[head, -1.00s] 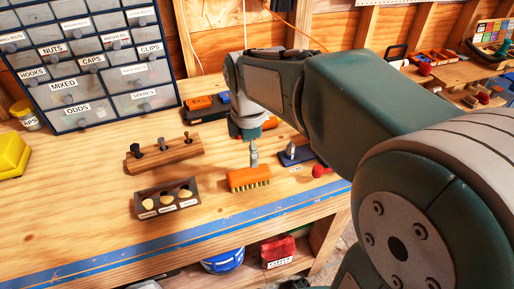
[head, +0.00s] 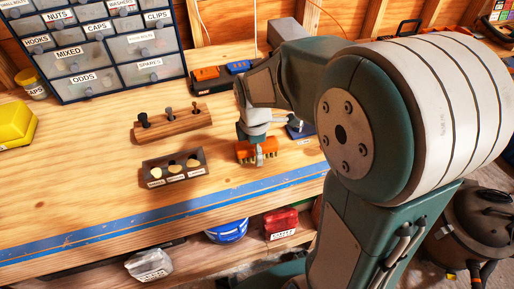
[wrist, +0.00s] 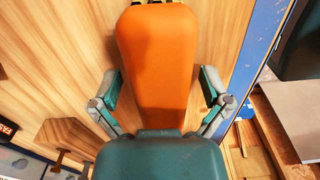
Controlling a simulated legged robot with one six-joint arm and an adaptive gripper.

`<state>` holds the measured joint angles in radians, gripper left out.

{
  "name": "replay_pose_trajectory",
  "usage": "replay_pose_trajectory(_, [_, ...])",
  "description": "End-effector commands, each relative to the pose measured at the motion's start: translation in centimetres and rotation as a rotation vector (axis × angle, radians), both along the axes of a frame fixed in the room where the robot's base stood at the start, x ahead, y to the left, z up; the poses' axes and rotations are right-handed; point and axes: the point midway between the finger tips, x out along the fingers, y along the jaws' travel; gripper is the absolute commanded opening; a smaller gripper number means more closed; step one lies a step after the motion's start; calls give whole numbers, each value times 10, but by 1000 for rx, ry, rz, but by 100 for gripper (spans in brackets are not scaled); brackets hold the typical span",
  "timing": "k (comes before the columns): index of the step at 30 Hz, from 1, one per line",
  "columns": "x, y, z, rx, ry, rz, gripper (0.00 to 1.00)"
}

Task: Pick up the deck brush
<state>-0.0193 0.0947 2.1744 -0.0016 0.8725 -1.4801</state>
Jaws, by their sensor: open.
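The deck brush (head: 243,157) is an orange block with pale bristles, standing on the wooden bench near its front edge. In the wrist view the smooth orange back of the brush (wrist: 157,50) fills the middle. My gripper (wrist: 162,92) is open, with one finger on each side of the orange block. Gaps show between the fingers and the block in that view. In the head view my gripper (head: 258,152) is down at the brush and hides part of it. Contact with the fingers cannot be made out.
A small dark tray (head: 175,169) with labelled slots and a wooden holder (head: 173,122) with dark pegs stand left of the brush. An orange and dark item (head: 207,76) lies behind. Blue tape (head: 110,234) runs along the bench front. A drawer cabinet (head: 100,50) stands at back left.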

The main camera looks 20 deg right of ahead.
Motion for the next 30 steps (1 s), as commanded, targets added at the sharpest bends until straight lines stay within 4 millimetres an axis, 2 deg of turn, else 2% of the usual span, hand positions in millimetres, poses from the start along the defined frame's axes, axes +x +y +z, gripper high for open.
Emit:
replay_pose_trajectory(5, [0, -1, 0, 1, 0, 0, 97])
replay_pose_trajectory(6, [0, -2, 0, 2, 0, 0, 88])
replay_pose_trajectory(8, [0, -2, 0, 3, 0, 0, 61])
replay_pose_trajectory(9, [0, -3, 0, 3, 0, 0, 44])
replay_pose_trajectory(11, [0, -3, 0, 3, 0, 0, 17])
replay_pose_trajectory(12, [0, -3, 0, 3, 0, 0, 7])
replay_pose_trajectory(23, [-1, -1, 0, 1, 3, 0, 7])
replay_pose_trajectory(26, [-1, -1, 5, 1, 2, 0, 6])
replay_pose_trajectory(30, [0, -1, 21, 1, -2, 0, 6])
